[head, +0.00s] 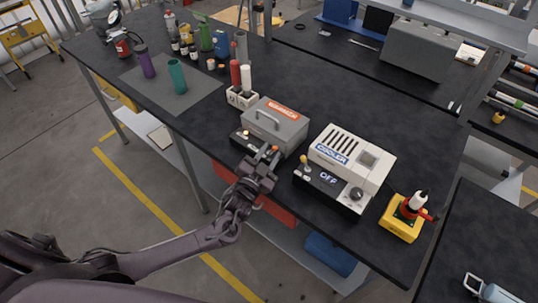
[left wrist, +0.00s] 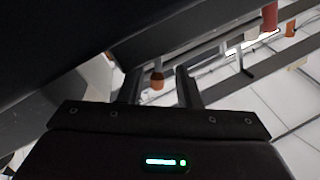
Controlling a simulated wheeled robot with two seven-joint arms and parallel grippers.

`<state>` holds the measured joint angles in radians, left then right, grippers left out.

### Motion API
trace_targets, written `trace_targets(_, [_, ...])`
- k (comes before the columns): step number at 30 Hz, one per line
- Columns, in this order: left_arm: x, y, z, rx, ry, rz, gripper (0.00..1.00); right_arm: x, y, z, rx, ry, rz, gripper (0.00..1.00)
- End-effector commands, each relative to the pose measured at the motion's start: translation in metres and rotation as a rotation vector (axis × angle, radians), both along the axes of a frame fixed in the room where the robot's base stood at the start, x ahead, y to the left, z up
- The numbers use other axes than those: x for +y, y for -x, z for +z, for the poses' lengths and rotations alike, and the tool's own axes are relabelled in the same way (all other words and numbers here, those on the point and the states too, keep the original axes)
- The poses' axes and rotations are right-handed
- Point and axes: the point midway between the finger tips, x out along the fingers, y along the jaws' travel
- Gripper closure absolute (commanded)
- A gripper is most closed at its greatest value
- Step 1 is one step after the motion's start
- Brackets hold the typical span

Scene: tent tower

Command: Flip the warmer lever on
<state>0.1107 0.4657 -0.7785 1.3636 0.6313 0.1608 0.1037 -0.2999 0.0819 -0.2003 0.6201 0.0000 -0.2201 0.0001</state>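The warmer (head: 290,132) is a grey box with a handle on its lid and an orange label, standing near the table's front edge. In the head view a small orange knob (head: 275,149), apparently its lever's, shows at its front beside my left gripper (head: 267,156). The gripper partly hides the front panel, so the lever's position and any display cannot be read. In the left wrist view the gripper (left wrist: 158,88) has its two fingers apart, with an orange-brown knob (left wrist: 157,80) showing between them; contact cannot be told. My right gripper is not in view.
A white cooler (head: 345,155) with its own lever (head: 305,161), a dial and an "OFF" display stands right of the warmer. A yellow block (head: 400,226) is farther right. A white holder (head: 241,98) with bottles stands left of the warmer. The table behind the cooler is clear.

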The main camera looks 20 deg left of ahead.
Motion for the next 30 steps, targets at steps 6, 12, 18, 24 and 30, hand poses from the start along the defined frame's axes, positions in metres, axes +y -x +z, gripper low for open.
trace_targets(6, [-0.002,0.002,-0.004,0.010,0.000,-0.005,0.64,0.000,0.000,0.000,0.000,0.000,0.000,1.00])
trace_targets(12, [-0.002,0.002,-0.005,0.012,-0.002,-0.006,0.64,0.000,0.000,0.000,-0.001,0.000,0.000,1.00])
trace_targets(18, [-0.002,0.002,-0.005,0.019,0.010,-0.006,0.64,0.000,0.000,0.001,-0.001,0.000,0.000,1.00])
trace_targets(24, [0.001,0.005,-0.003,0.063,0.125,-0.006,0.64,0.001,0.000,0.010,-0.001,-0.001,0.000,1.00])
trace_targets(30, [0.007,0.046,-0.007,0.059,0.123,-0.006,0.64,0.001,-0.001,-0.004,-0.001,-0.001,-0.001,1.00])
